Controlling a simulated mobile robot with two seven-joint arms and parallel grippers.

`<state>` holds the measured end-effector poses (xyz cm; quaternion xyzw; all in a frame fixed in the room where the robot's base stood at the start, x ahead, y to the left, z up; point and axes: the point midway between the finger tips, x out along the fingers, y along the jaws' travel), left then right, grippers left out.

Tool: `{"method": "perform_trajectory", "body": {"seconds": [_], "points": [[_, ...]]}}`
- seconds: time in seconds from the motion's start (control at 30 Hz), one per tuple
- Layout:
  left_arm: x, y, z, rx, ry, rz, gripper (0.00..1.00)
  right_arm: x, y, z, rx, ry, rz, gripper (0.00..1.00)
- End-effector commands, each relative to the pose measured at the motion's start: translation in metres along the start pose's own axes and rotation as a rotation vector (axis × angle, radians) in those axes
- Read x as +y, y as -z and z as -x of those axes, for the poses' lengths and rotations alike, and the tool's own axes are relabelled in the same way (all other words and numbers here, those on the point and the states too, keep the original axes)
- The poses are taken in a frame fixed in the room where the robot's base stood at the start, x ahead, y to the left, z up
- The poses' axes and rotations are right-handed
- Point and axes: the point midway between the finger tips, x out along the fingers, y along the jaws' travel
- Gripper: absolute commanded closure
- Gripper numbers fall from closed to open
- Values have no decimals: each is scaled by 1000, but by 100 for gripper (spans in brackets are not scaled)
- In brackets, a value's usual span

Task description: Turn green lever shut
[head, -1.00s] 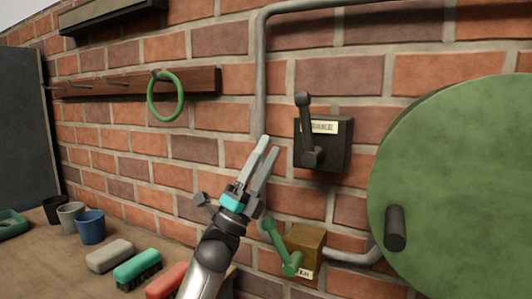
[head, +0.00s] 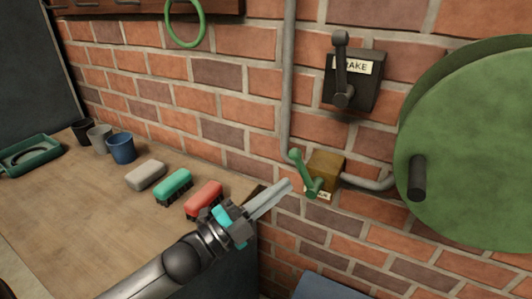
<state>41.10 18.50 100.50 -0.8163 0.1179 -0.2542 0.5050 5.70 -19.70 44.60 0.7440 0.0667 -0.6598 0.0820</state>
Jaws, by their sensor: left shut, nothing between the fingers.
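The green lever (head: 303,171) is on the front of a brownish-yellow valve box (head: 326,172) on the brick wall. Its arm slants up and to the left from a pivot low on the box. A small label under the pivot is mostly hidden. My left gripper (head: 289,184) is shut and empty. Its fingertips point right, just left of the lever in the picture; I cannot tell whether they touch it. My right gripper is not in view.
A black box with a dark lever and a label ending "AKE" (head: 352,75) is above the valve. A large green disc (head: 475,150) with a dark handle (head: 417,178) is at right. A grey pipe (head: 287,90) runs down the wall. Brushes (head: 173,184) and cups (head: 120,147) stand on the wooden bench (head: 75,215).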

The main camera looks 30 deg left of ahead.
Motion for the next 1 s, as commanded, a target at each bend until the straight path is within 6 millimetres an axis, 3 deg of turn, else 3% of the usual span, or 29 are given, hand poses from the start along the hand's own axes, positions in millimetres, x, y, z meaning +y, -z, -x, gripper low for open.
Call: {"method": "perform_trajectory", "body": {"seconds": [0.1, 0.27, 1.0], "points": [[13, 11, 7, -2, -47, 66, 100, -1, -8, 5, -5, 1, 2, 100], [17, 11, 0, -1, -50, 77, 100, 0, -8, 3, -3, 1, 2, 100], [20, 11, -95, -1, -48, 72, 100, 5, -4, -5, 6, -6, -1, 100]]}}
